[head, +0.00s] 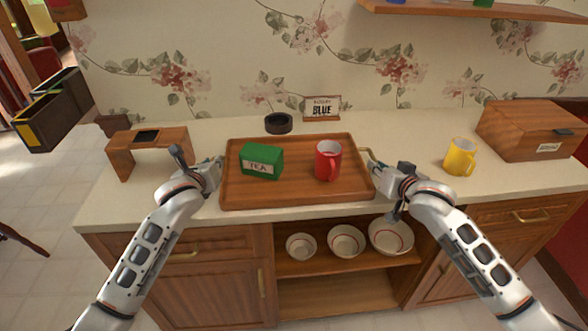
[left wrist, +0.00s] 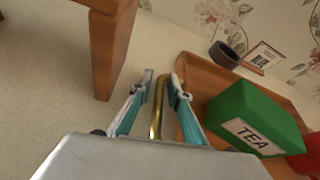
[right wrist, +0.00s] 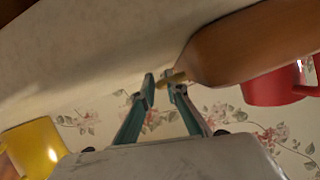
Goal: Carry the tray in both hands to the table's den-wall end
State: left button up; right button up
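A brown wooden tray (head: 290,190) lies flat on the pale counter, with a brass handle at each end. On it stand a green TEA box (head: 262,161), also in the left wrist view (left wrist: 255,115), and a red mug (head: 328,160), partly visible in the right wrist view (right wrist: 275,88). My left gripper (head: 218,167) is at the tray's left end; its parted fingers stand either side of the brass handle (left wrist: 157,100). My right gripper (head: 376,172) is at the right end, its fingers parted by the right handle (right wrist: 172,77). Contact with the handles is unclear.
A small wooden stand (head: 121,155) with a dark slab on top is left of the tray. A yellow mug (head: 460,157) and wooden box (head: 528,128) stand right. Bowls sit on the shelf below.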

pick_arm(q)
jog(key=shift+w+f, duration=0.15)
jog(key=shift+w, duration=0.15)
pick_arm(e)
jog(key=shift+w+a+f, duration=0.1)
jog(key=shift+w+f, duration=0.05)
jog(key=shift+w, duration=0.15)
pick_arm(q)
grip_shut()
pick_arm(e)
grip_shut()
